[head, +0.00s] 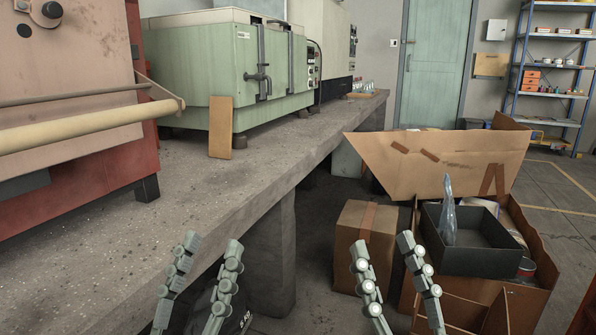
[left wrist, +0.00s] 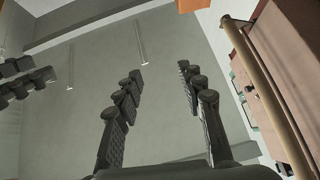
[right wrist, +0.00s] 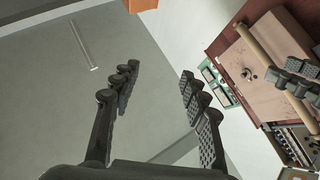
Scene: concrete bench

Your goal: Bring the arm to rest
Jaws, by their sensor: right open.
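My left gripper (head: 212,244) points upward at the front edge of the concrete bench in the head view. Its two fingers stand apart with nothing between them, as the left wrist view (left wrist: 160,70) also shows. My right gripper (head: 382,243) points upward to the right of it, in front of the cardboard boxes in the picture. Its fingers are apart and empty, also in the right wrist view (right wrist: 158,70). Both wrist views look up to the ceiling. The arms below the fingers are mostly out of the head view.
The concrete bench (head: 90,225) runs along the left, bearing a red machine (head: 88,180) and a green oven (head: 195,70). A closed carton (head: 366,235) and an open box (head: 435,155) with a black tray (head: 465,262) stand on the floor at right. Clear floor lies further right.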

